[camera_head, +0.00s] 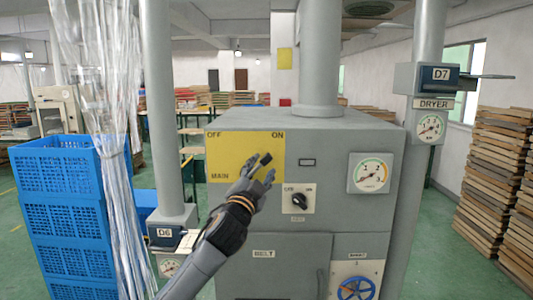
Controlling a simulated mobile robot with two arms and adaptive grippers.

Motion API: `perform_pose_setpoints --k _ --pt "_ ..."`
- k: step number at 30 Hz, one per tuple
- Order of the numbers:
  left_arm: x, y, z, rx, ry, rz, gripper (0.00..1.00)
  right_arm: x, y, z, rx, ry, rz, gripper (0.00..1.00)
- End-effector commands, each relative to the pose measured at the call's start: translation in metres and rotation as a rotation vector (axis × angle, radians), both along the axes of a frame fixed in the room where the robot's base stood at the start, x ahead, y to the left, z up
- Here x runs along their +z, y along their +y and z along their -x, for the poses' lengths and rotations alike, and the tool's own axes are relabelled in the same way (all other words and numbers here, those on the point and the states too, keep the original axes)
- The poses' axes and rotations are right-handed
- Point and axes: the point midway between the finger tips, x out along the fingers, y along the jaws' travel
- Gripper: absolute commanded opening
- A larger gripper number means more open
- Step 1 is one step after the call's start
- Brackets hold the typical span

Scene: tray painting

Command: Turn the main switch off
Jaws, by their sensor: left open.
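The main switch (265,158) is a dark handle on a yellow plate (222,158) marked OFF at upper left, ON at upper right and MAIN at lower left. The plate is on the front of a grey machine cabinet. The visible part of the handle is on the ON side. My left gripper (262,168) is in front of the plate, open, with its fingertips at the handle. I cannot tell whether they touch it. The gripper hides the lower right of the plate. My right gripper is not in view.
Below the plate is a small black rotary knob (299,200); a gauge (370,173) is to its right. A blue handwheel (356,289) is lower. Blue crates (62,170) and a clear curtain (105,110) stand left. Dampers D6 (165,233) and D7 (441,74) flank the cabinet.

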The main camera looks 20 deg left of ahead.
Motion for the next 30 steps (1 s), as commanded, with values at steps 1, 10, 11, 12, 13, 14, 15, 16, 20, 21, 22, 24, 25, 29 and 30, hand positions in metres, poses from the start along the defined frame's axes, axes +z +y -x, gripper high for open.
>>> perform_pose_setpoints --k 1,10,11,12,13,14,15,16,20,21,22,24,25,29,30 --pt "0.006 0.001 -0.009 0.003 0.001 0.001 0.43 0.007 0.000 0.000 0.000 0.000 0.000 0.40" --pt "0.014 0.000 -0.042 0.001 0.000 0.001 0.43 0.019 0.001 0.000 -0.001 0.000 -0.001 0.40" --pt "0.013 0.000 -0.044 0.000 -0.001 0.002 0.43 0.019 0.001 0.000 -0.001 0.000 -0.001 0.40" --pt "0.013 0.000 -0.045 0.000 0.001 0.002 0.43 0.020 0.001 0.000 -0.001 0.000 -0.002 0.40" --pt "0.014 0.000 -0.046 0.000 0.000 0.001 0.43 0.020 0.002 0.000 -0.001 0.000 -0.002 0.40" --pt "0.014 0.000 -0.047 0.000 0.000 0.001 0.43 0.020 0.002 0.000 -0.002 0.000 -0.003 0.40" --pt "0.013 0.000 -0.048 0.000 0.001 0.001 0.43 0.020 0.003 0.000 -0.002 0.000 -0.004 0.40" --pt "0.013 0.000 -0.048 0.000 0.001 0.001 0.43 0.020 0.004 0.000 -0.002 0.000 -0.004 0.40" --pt "0.013 0.000 -0.049 0.001 0.001 0.000 0.43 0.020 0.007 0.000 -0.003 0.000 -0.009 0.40" --pt "0.013 0.000 -0.048 0.001 0.001 0.000 0.43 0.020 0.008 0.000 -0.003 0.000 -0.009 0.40" --pt "0.013 0.000 -0.048 0.001 0.001 0.000 0.43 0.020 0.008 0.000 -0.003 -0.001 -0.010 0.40" --pt "0.013 0.000 -0.048 0.001 0.001 0.000 0.35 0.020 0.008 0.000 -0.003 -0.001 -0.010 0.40" --pt "0.013 0.000 -0.048 0.001 0.001 0.000 0.29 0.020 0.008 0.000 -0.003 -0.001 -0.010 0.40" --pt "0.013 0.000 -0.048 0.000 0.000 0.000 0.03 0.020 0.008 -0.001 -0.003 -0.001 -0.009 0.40" --pt "0.013 0.000 -0.048 0.001 0.001 0.000 0.00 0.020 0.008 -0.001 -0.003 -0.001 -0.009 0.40"
